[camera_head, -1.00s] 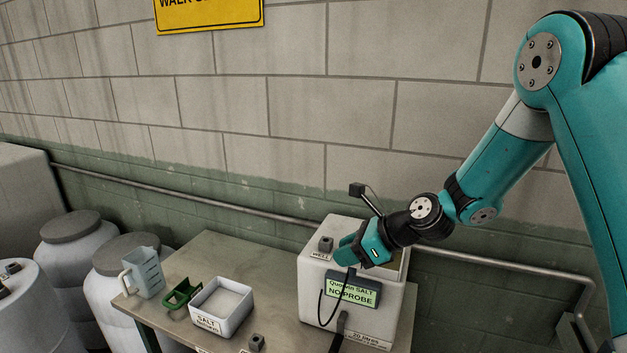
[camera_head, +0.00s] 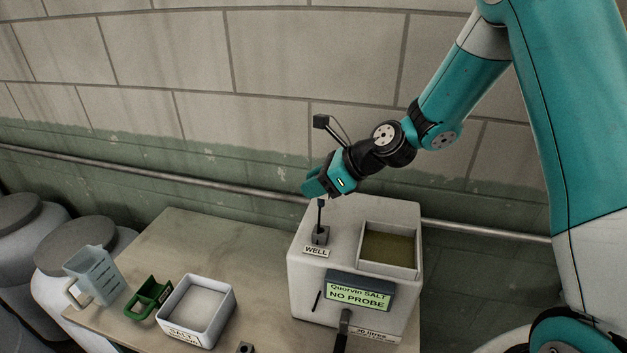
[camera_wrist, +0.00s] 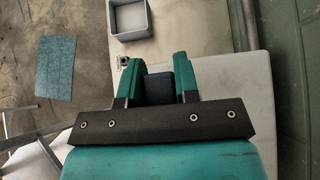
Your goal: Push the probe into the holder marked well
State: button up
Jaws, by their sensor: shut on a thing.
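My gripper (camera_head: 316,187) is above the white machine (camera_head: 300,262), shut on the probe. A dark block, the probe's top, sits between the two green fingers in the wrist view (camera_wrist: 160,88). The probe's thin dark rod (camera_head: 320,212) hangs upright below the fingers, down to the grey holder (camera_head: 320,236). The WELL label (camera_head: 316,251) is on the holder's front side, on top of the machine. The rod lines up with the holder in the head view; I cannot tell how deep its tip is. The display (camera_head: 358,294) reads "Quorvin SALT NO PROBE".
An open basin (camera_head: 389,263) of brownish liquid is right of the holder. A white salt container (camera_head: 165,325), green scoop (camera_head: 148,297) and clear jug (camera_head: 94,276) stand on the table to the left. A second small holder (camera_head: 245,348) is at the bottom edge.

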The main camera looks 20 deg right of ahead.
jog(key=shift+r+p, duration=0.15)
jog(key=shift+p, duration=0.35)
jog(key=b, duration=0.4)
send_over(316, 229)
jog(key=shift+w+f, duration=0.15)
jog(key=shift+f, duration=2.85)
jog(key=shift+a+p, duration=0.1)
jog(key=shift+p, duration=0.9)
jog(key=shift+f+b, duration=1.05)
jog(key=shift+f, duration=0.95)
jog(key=o, duration=1)
jog(key=shift+c, duration=0.2)
jog(key=shift+r, duration=0.1)
jog(key=b+v, duration=0.4)
jog(key=v, duration=1.3)
